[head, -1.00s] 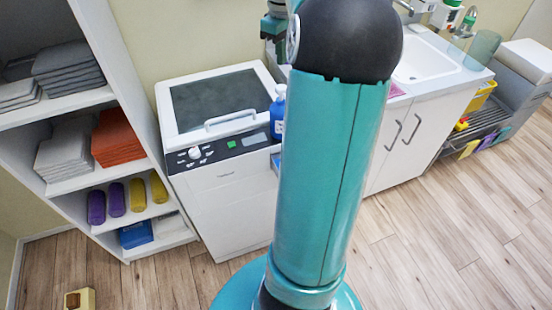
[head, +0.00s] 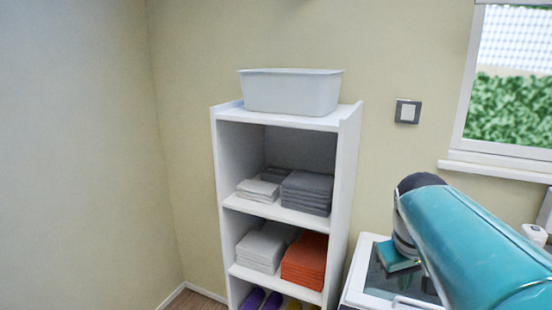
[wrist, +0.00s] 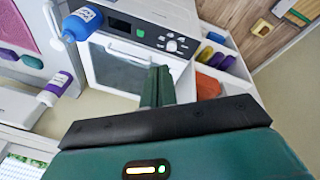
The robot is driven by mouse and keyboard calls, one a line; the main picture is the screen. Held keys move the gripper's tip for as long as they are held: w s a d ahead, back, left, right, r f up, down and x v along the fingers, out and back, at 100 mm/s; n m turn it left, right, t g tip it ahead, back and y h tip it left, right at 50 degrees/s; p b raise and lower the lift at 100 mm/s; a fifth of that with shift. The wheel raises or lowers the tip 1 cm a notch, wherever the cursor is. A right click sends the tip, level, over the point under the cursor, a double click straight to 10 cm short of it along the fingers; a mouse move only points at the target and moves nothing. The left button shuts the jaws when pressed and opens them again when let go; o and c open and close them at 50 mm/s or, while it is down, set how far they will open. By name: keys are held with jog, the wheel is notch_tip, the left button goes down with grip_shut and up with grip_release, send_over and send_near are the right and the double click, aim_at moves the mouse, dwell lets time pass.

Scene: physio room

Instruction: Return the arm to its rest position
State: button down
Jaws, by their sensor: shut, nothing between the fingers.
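In the wrist view my gripper (wrist: 157,72) shows as two dark green fingers pressed together with nothing between them. It is in front of the glass lid of the white cabinet unit (wrist: 110,68), which appears upside down there; I cannot tell the gap. In the head view my teal arm (head: 480,245) with its black joint comes in from the lower right, over that unit. The fingers are not visible in the head view.
A white shelf (head: 346,150) holds grey, white and orange towels (head: 305,260), with a white tub (head: 291,92) on top. A blue bottle (wrist: 80,22) and a purple-labelled white bottle (wrist: 55,88) stand near the unit. A window (head: 510,85) is at the right.

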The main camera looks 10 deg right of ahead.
jog(key=s+a+f+t+y, duration=0.1)
jog(key=s+a+f, duration=0.1)
jog(key=s+a, duration=0.2)
jog(key=s+a+f+t+y, duration=0.1)
jog(key=s+a, duration=0.4)
jog(key=a, duration=0.5)
jog(key=shift+f+t, duration=0.6)
jog(key=shift+f, duration=0.25)
jog(key=shift+d, duration=0.15)
